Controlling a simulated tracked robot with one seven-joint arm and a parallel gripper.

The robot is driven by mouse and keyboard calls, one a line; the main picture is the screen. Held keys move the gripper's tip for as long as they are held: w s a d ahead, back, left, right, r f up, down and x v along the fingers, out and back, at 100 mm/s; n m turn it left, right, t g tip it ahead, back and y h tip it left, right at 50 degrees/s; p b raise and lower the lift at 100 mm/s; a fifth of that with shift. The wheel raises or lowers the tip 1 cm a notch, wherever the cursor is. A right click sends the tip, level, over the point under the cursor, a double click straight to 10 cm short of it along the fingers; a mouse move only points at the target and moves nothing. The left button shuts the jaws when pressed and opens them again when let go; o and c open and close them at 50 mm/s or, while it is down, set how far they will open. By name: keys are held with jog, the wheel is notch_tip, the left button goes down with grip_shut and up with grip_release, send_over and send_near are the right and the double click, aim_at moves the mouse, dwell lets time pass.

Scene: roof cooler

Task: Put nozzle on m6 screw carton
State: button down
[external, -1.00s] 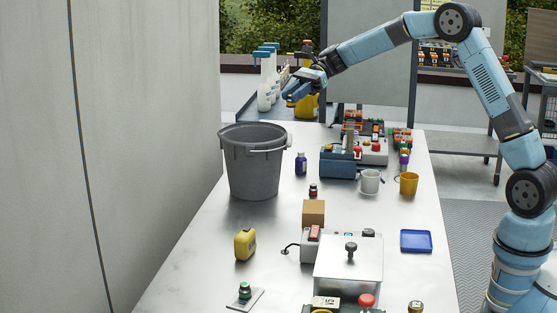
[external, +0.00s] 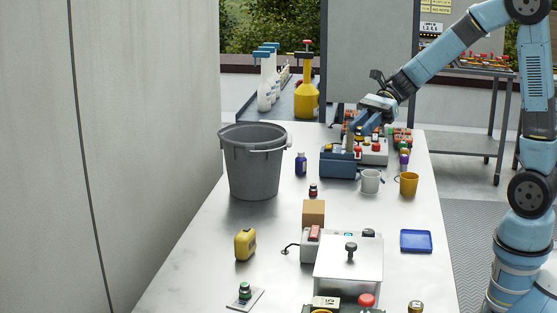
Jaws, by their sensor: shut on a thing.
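My gripper (external: 354,128) is over the blue box-like unit at the back of the metal table, its fingers pointing down and left. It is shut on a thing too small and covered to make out. A grey upright piece (external: 350,144) shows just below the fingers; I cannot tell whether they touch it. A small brown cardboard carton (external: 314,213), probably the M6 screw carton, sits mid-table, well in front of my gripper. I cannot pick out the nozzle for certain.
A grey bucket (external: 254,168) stands left of the carton. A blue unit (external: 338,164), a white mug (external: 370,182) and a yellow mug (external: 409,184) lie behind it. A lidded metal box (external: 348,262) is in front.

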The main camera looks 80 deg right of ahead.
jog(key=s+a, duration=0.2)
jog(key=s, duration=0.1)
send_over(317, 205)
jog(key=f, duration=1.4)
jog(key=shift+s+f, duration=0.35)
jog(key=shift+w+f, duration=0.35)
jog(key=shift+f, duration=1.65)
jog(key=c, duration=0.9)
grip_release()
jog(key=shift+f, duration=0.1)
